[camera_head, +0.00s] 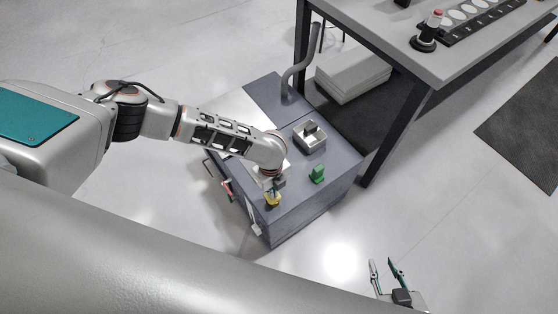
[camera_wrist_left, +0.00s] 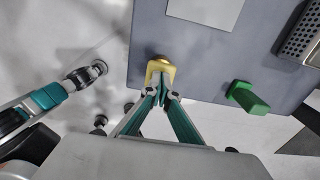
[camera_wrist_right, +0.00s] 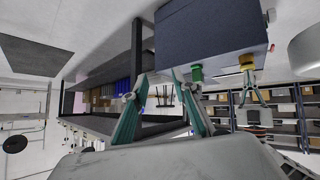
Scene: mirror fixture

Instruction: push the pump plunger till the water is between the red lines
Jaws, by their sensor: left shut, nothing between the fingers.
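A yellow knob (camera_head: 273,200) sits at the near edge of the grey cart (camera_head: 304,205); I cannot tell for sure that it is the pump plunger. My left gripper (camera_head: 274,187) is shut and empty, with its tips at the knob. In the left wrist view the shut fingertips (camera_wrist_left: 162,92) lie in front of the yellow knob (camera_wrist_left: 158,66); contact is unclear. The right wrist view also shows the yellow knob (camera_wrist_right: 247,61). My right gripper (camera_head: 385,266) is open and empty, off the cart's near right side. No water level can be made out.
A green part (camera_head: 317,173) and a grey box (camera_head: 310,134) are on the cart top. Small red parts (camera_head: 227,187) show at its left side. A bent grey pipe (camera_head: 301,65) rises behind. A table (camera_head: 440,68) stands at right; floor in front is clear.

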